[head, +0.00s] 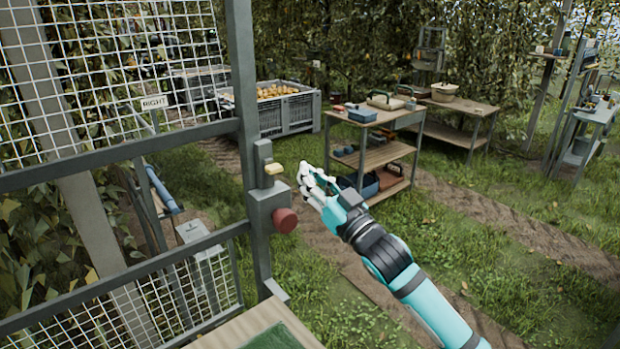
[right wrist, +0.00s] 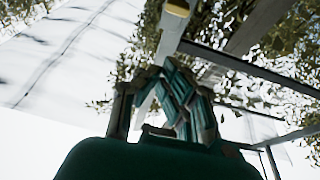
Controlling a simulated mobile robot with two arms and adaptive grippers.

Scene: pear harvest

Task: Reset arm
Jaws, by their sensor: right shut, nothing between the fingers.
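My right arm comes in from the lower right in the head view. Its gripper (head: 308,180) is shut and empty, just right of the gate's latch post. A yellow-tipped latch handle (head: 274,168) and a red knob (head: 285,220) sit on that post, left of the fingers. A small gap seems to lie between the fingers and the latch. In the right wrist view my gripper (right wrist: 170,75) points up, with a pale yellow-ended bar (right wrist: 176,12) beyond the fingertips. My left gripper is not in view.
A grey wire-mesh gate (head: 120,170) fills the left side. Behind stand a grey crate (head: 290,112) of pears, a wooden shelf cart (head: 375,155) with tools, and a second bench (head: 462,105) with a basket. Grass and a dirt path (head: 530,235) lie open at right.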

